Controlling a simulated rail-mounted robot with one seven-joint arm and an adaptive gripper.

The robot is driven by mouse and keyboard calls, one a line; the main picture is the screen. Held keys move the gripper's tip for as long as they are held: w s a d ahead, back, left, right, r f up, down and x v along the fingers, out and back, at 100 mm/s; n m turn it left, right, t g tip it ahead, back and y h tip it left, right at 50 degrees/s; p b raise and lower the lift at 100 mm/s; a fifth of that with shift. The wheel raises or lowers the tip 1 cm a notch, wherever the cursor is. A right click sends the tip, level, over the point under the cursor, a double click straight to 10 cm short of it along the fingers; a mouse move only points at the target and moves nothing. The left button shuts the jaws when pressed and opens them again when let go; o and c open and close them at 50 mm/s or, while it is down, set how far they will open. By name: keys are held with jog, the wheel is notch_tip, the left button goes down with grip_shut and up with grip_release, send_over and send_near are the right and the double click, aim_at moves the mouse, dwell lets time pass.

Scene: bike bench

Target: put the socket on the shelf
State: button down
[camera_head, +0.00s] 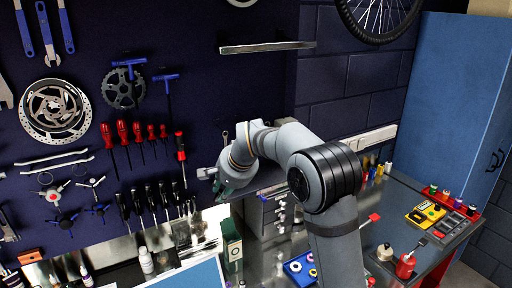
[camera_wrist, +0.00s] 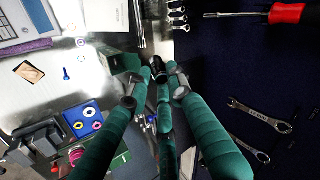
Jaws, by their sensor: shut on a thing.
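The socket (camera_wrist: 158,68) is a small dark cylinder held between the green fingertips of my gripper (camera_wrist: 155,75) in the wrist view. My gripper (camera_head: 224,187) also shows in the head view, in front of the lower pegboard and above the back of the bench. The socket cannot be made out in the head view. The shelf (camera_head: 265,47) is a narrow grey ledge on the dark wall, higher than my gripper and to its right. Its visible top looks bare.
Red-handled screwdrivers (camera_head: 122,133) and a brake disc (camera_head: 54,112) hang left of my gripper. A drawer unit (camera_head: 268,212) and a green box (camera_head: 231,240) stand beneath it. A bike wheel (camera_head: 378,12) hangs right of the shelf. A blue cabinet (camera_head: 450,90) stands at the right.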

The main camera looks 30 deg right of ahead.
jog(key=w+d+r+m+t+h+p, duration=0.1)
jog(key=w+d+r+m, duration=0.1)
jog(key=w+d, duration=0.45)
jog(key=w+d+r+m+t+h+p, duration=0.1)
jog(key=w+d+r+m, duration=0.15)
jog(key=d, duration=0.65)
notch_tip(320, 180, down, 9)
jog(key=b, duration=0.8)
jog(key=shift+r, duration=0.1)
jog(key=c, duration=1.5)
grip_release()
jog(key=shift+s+r, duration=0.1)
jog(key=v, duration=1.1)
jog(key=shift+s+d+r, duration=0.2)
jog(key=shift+s+r, duration=0.1)
